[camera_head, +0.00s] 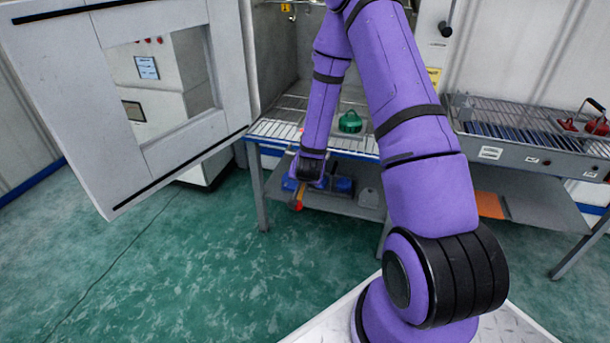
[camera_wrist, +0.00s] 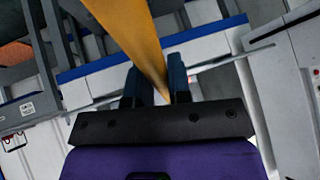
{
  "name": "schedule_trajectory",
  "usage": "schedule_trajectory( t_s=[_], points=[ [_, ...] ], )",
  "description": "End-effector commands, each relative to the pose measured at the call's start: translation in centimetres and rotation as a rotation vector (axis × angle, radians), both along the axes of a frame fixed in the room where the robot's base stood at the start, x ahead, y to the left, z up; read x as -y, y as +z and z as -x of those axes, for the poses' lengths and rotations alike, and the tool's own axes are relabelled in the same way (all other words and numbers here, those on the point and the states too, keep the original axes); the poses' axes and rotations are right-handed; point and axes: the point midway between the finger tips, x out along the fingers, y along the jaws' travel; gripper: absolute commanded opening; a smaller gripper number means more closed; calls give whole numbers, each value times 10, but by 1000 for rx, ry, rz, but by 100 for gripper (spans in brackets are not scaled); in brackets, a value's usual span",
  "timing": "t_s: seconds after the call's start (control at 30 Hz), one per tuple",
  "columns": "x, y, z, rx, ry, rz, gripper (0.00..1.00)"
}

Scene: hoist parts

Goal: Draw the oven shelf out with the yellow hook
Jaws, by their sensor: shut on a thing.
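The oven shelf (camera_head: 277,131) is a wire rack at the oven's open front, with its middle hidden behind my arm. A green lidded pot-like thing (camera_head: 350,121) stands on it. My gripper (camera_head: 299,186) is low in front of the shelf, small and partly hidden in the head view. In the wrist view, my gripper (camera_wrist: 157,84) is shut on the yellow hook (camera_wrist: 138,40), whose bar runs up out of the picture. Its hooked end is not visible there. I cannot tell whether the hook touches the shelf.
The white oven door (camera_head: 120,160) stands open at the left. A lower bench shelf (camera_head: 345,203) holds blue and grey things. At the right, a grey tray with a wire top (camera_head: 520,155) carries red things (camera_head: 597,126). The green floor in front is clear.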

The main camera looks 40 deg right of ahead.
Motion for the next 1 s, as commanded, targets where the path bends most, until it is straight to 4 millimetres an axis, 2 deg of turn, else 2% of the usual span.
schedule_trajectory(
  t_s=[0.87, 1.0],
  points=[
    [-42, 0, 32, -1, 3, -1, 0],
    [-40, 0, 31, 0, 2, -1, 0]
  ],
)
